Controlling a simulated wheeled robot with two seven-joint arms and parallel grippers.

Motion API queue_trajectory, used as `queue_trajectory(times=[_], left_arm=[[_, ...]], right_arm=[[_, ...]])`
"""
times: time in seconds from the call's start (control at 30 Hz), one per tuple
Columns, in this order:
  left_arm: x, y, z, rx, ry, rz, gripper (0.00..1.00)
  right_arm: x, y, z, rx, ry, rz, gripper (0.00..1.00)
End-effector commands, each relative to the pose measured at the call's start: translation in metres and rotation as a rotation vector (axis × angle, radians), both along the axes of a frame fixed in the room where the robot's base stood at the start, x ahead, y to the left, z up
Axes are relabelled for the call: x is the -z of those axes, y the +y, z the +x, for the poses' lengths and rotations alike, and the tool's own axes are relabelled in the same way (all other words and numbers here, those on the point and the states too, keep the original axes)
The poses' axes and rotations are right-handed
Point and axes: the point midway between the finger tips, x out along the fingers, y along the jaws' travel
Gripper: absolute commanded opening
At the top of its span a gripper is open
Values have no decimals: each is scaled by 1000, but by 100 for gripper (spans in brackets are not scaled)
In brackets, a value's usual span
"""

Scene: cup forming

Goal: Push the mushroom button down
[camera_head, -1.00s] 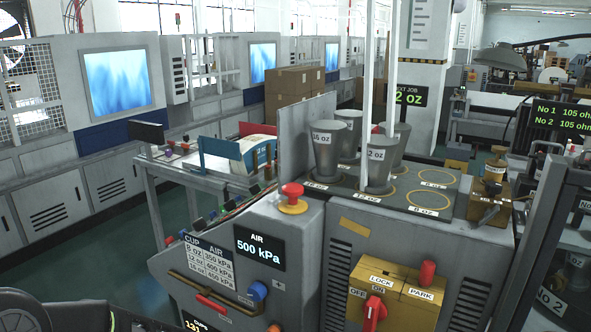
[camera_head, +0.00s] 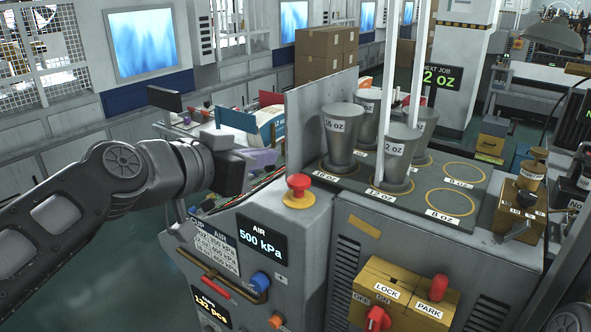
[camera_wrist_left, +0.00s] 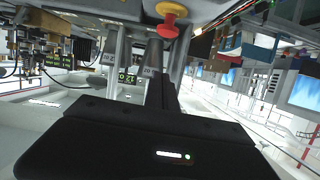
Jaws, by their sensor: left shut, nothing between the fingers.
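The mushroom button (camera_head: 299,184) is a red cap on a yellow collar on top of the grey machine cabinet, left of the cups. It stands up clear of its collar. My left gripper (camera_head: 238,168) has come in from the left and is beside the button, to its left, with a gap between them. Its fingers are hard to make out in the head view. In the left wrist view, the fingers (camera_wrist_left: 157,65) are shut and empty, and the red button (camera_wrist_left: 167,30) shows near the top edge, beyond the fingertips. My right gripper is not in view.
Several grey cup forms stand on the cabinet top (camera_head: 400,207) behind and right of the button, before an upright grey panel (camera_head: 305,105). A yellow lock box (camera_head: 405,290) with red knobs is at the front right. A blue knob (camera_head: 260,281) is below the AIR display.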

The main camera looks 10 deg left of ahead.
Motion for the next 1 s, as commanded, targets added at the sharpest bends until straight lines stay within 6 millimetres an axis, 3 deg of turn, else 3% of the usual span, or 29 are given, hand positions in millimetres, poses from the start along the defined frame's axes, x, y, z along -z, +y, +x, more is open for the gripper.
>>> queue_trajectory(times=[0.27, 0.67, 0.7, 0.8, 1.0], left_arm=[[7, -9, 22, 1, 6, -1, 0], [30, -36, 92, 2, 6, -2, 0], [45, -35, 89, 1, 3, -2, 0], [59, -34, 87, -1, 2, -1, 0], [70, -33, 87, 0, 1, -1, 0]], right_arm=[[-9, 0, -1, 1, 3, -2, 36], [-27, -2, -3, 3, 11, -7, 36], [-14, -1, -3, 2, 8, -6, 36], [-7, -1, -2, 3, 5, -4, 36], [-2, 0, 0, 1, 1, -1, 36]])
